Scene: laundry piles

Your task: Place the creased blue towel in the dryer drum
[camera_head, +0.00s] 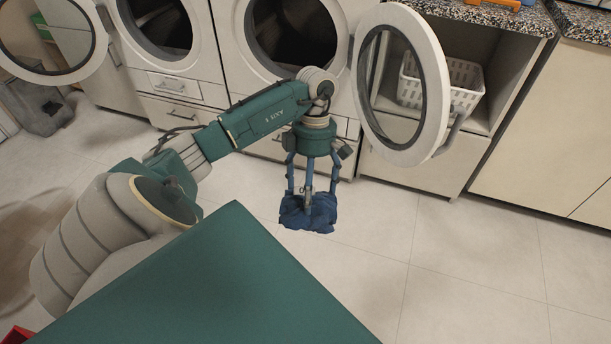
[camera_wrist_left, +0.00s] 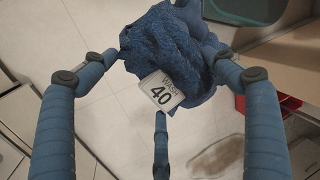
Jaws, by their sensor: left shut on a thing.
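The creased blue towel (camera_head: 308,213) is a crumpled bundle hanging above the floor in the head view. In the left wrist view the towel (camera_wrist_left: 172,55) shows a white tag reading "Wash 40". My left gripper (camera_head: 308,192) points down with its blue fingers shut on the towel. The dryer drum cannot be told from the washer by its look: two machines stand with open round doors, one with a dark drum opening (camera_head: 292,38) behind my left arm, the other with a drum opening (camera_head: 160,25) to its left. My right gripper is not in view.
An open round door (camera_head: 401,85) stands out right of the middle machine. Another open door (camera_head: 45,40) is at the far left. A white basket (camera_head: 440,82) sits in a cubby under the speckled counter (camera_head: 490,14). A grey cloth heap (camera_head: 40,112) lies at left. Floor at right is clear.

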